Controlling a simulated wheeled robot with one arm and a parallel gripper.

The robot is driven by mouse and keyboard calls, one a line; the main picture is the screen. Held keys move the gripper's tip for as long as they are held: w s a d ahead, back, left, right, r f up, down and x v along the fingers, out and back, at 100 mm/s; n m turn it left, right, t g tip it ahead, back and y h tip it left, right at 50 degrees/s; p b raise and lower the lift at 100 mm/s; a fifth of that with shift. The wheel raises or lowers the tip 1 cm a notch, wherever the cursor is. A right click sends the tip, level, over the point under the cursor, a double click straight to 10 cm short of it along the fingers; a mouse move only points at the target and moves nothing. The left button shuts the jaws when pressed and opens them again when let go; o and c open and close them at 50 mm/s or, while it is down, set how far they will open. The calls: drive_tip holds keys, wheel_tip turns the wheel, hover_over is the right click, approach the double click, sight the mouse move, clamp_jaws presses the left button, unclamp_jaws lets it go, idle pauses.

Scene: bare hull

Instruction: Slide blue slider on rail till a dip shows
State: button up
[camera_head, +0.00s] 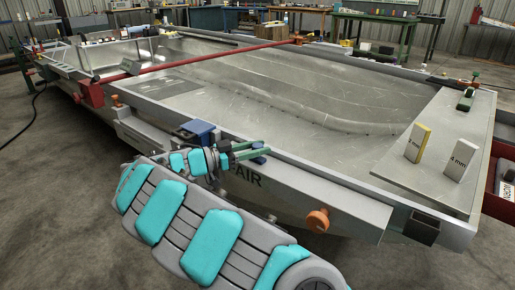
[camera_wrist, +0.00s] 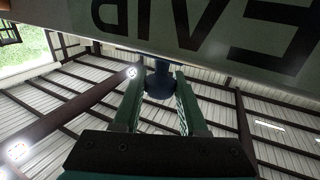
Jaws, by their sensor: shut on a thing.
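The hull (camera_head: 280,90) is a wide, shallow metal pan with dull, wavy sheen across its floor. A blue block (camera_head: 198,131) sits at the near edge, just behind my wrist. My gripper (camera_head: 254,153) has green fingers and is at the near side wall, by the lettering. The fingers are shut on a dark blue knob (camera_head: 260,158). The knob (camera_wrist: 160,80) shows between the fingertips in the wrist view. Whether knob and blue block are one part I cannot tell.
A plate at the right (camera_head: 440,185) carries a yellow-edged block (camera_head: 418,143), a white block marked 4 mm (camera_head: 462,160) and a small green-and-dark piece (camera_head: 466,98). An orange knob (camera_head: 318,220) sticks out of the near wall. Workbenches (camera_head: 385,30) stand far behind.

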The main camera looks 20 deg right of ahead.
sight(270, 167)
clamp_jaws()
idle(0.8)
drive_tip(key=s+d+b, duration=0.1)
drive_tip(key=b, duration=0.1)
drive_tip(key=s+d+b, duration=0.1)
drive_tip(key=b, duration=0.1)
drive_tip(key=shift+s+f, duration=0.2)
drive_tip(key=shift+s, duration=0.2)
drive_tip(key=shift+s+d+r+b, duration=0.15)
drive_tip(key=shift+s+d+b, duration=0.3)
drive_tip(key=shift+s, duration=0.2)
drive_tip(key=o, duration=0.9)
unclamp_jaws()
drive_tip(key=shift+a, duration=0.1)
